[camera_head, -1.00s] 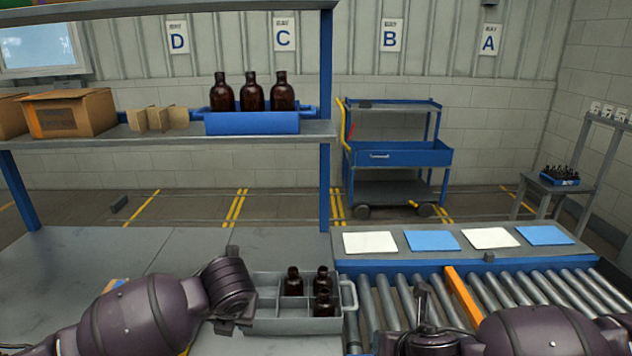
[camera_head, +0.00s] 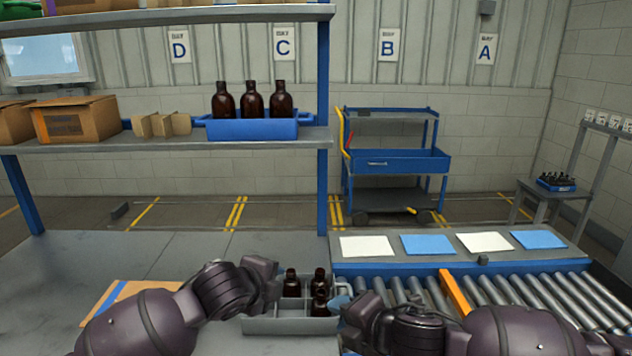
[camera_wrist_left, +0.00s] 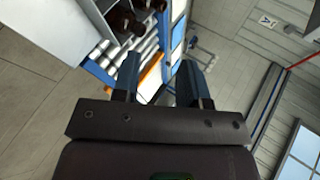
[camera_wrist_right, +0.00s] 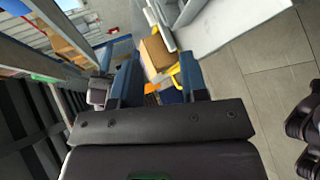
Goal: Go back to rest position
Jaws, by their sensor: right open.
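My right gripper (camera_head: 341,300) is at the right end of a grey divided crate (camera_head: 262,326), with bluish fingers showing. In the right wrist view its fingers (camera_wrist_right: 157,78) are apart with nothing between them. My left arm reaches in from the left and its wrist end is beside the crate's far left part, hiding some of it. In the left wrist view the left gripper's fingers (camera_wrist_left: 158,80) are apart and empty.
A roller conveyor (camera_head: 520,297) lies right, with an orange bar (camera_head: 455,292) and white and blue mats behind it. A shelf holds a blue bin (camera_head: 252,129) with three amber bottles, plus cardboard boxes (camera_head: 75,118). A trolley (camera_head: 395,160) stands behind. The left tabletop is mostly clear.

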